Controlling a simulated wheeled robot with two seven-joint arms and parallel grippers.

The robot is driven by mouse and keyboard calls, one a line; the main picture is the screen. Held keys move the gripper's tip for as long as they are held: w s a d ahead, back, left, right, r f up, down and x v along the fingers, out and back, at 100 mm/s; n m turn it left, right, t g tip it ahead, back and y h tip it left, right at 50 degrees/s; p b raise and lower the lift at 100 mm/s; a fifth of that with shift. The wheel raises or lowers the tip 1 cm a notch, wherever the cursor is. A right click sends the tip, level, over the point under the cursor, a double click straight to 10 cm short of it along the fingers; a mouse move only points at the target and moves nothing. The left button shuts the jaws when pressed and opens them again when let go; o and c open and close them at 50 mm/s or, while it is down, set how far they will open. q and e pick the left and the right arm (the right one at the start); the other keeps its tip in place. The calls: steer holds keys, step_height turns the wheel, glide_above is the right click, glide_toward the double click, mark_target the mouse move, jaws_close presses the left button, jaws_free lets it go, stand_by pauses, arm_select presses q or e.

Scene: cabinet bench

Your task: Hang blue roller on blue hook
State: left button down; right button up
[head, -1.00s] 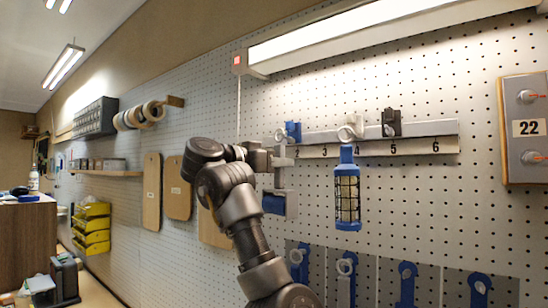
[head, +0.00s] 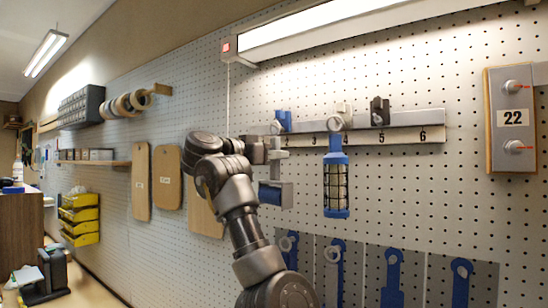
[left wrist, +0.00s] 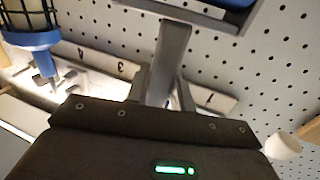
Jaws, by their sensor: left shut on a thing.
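A paint roller with a blue sleeve (head: 269,194) and a grey frame hangs upright, sleeve down, from my left gripper (head: 274,155). That gripper is shut on its grey handle. The left wrist view shows the handle (left wrist: 173,50) between the fingers and part of the blue sleeve at the top right. The blue hook (head: 284,119) is on the grey rail, just right of the handle's top end (head: 275,128). The two look very close in the head view; I cannot tell whether they touch. My right gripper is not in view.
A blue caged lamp (head: 336,188) hangs from the rail (head: 415,120) right of the roller. A black hook (head: 380,111) is further right. Blue tools (head: 392,280) hang on grey panels below. Wooden boards (head: 167,178) hang left of my arm.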

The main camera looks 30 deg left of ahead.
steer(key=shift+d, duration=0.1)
arm_select(q)
steer(key=c, duration=1.1)
jaws_free()
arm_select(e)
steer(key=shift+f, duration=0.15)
